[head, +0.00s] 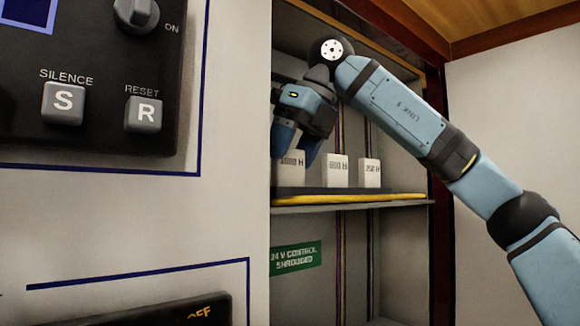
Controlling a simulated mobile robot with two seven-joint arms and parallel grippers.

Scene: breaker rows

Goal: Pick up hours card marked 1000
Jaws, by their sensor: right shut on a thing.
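The hours card marked 1000 (291,170) is a pale block on the shelf in the cabinet, at the left end of a row. Its label reads "1000 H" and its top is partly hidden by my fingers. My right gripper (296,152) points down over it from above and is shut on it. The card looks upright and close to the shelf; I cannot tell whether it touches it. My left gripper is not in view.
Cards marked 500 H (335,170) and 250 H (369,172) stand just to the right on the shelf (350,198), which has a yellow front edge. A panel with SILENCE (63,103) and RESET (143,113) buttons is at left. A green sign (295,258) is below.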

